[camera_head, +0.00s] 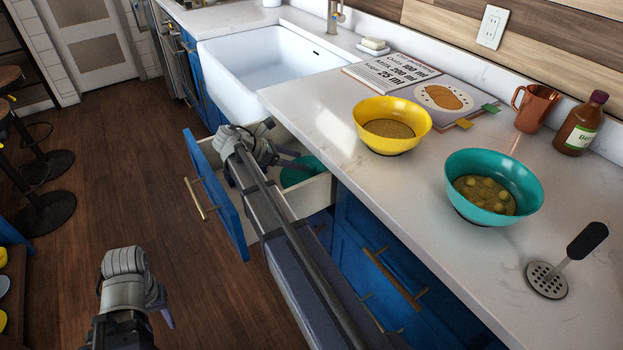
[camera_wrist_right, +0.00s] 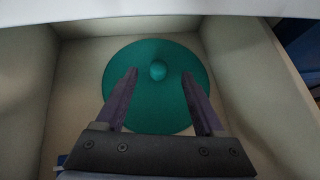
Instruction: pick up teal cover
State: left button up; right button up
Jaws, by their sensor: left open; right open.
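The teal cover (camera_wrist_right: 158,50) is a round disc with a small ball-shaped knob. It lies on the floor of an open drawer. In the head view only part of the cover (camera_head: 296,174) shows, partly hidden by my right arm. In the head view my right gripper (camera_head: 291,162) reaches into the drawer. My left gripper (camera_head: 166,318) is over the wooden floor at lower left, away from the drawer.
The drawer's blue front (camera_head: 217,193) and pale walls surround the cover, with the counter edge overhead. On the counter stand a yellow bowl (camera_head: 391,124), a teal bowl (camera_head: 492,186), a masher (camera_head: 566,262), a copper jug (camera_head: 535,108) and a bottle (camera_head: 580,125). Stools (camera_head: 40,165) stand at left.

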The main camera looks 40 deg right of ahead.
aim_at(307, 176)
jog(key=shift+s+d+f+b, duration=0.1)
jog(key=shift+d+f+b, duration=0.1)
jog(key=shift+f+b, duration=0.15)
jog(key=b+x, duration=0.3)
jog(key=x, duration=0.1)
jog(key=shift+f, duration=0.3)
jog(key=shift+d, duration=0.1)
jog(key=shift+r, duration=0.1)
grip_shut()
